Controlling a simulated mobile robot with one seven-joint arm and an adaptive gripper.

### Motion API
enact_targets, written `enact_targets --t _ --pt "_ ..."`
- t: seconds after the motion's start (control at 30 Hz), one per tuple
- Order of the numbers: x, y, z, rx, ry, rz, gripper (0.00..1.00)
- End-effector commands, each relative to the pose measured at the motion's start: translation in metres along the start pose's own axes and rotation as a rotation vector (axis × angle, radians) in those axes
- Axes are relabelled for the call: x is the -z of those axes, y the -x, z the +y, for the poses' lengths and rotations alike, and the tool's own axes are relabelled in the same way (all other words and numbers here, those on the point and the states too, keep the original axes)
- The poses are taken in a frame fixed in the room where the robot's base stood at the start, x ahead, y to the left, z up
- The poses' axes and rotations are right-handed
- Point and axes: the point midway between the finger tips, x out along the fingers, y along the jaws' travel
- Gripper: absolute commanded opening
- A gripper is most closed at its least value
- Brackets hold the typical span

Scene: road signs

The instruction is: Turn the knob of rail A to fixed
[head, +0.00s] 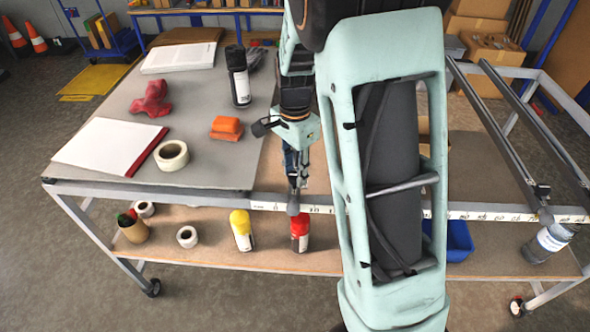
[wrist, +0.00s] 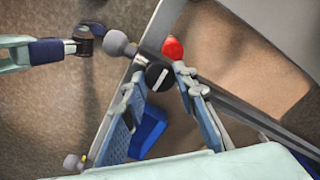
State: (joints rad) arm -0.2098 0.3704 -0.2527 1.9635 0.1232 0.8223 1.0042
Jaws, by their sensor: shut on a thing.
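In the wrist view, a round black knob (wrist: 155,79) with a short white line on its face sits on a dark rail (wrist: 255,114), near a grey ball (wrist: 118,43) at the rail's end. The white line slants across the knob. My gripper (wrist: 159,74) has its fingers on both sides of the knob and is shut on it. In the head view, my gripper (head: 296,168) points down at the table's front edge, just above a grey ball (head: 293,206). The knob is not clearly visible there, and I cannot read any rail letter or setting label.
A marked white strip (head: 490,213) runs along the front edge. A red-capped can (head: 300,233) stands on the shelf below.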

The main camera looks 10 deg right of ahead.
Motion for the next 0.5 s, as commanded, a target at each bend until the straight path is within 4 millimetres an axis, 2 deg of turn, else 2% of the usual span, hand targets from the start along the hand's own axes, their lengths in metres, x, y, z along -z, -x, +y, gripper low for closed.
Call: enact_targets --t 0.23,0.27,0.4,0.5 --pt "0.0003 0.0004 -0.0004 0.002 -0.002 0.0 0.03" --pt "0.0003 0.0004 -0.0004 0.002 -0.002 0.0 0.28" --pt "0.0003 0.0004 -0.0003 0.001 -0.002 0.0 0.43" --pt "0.0002 0.0003 -0.0002 0.001 -0.001 0.0 0.45"
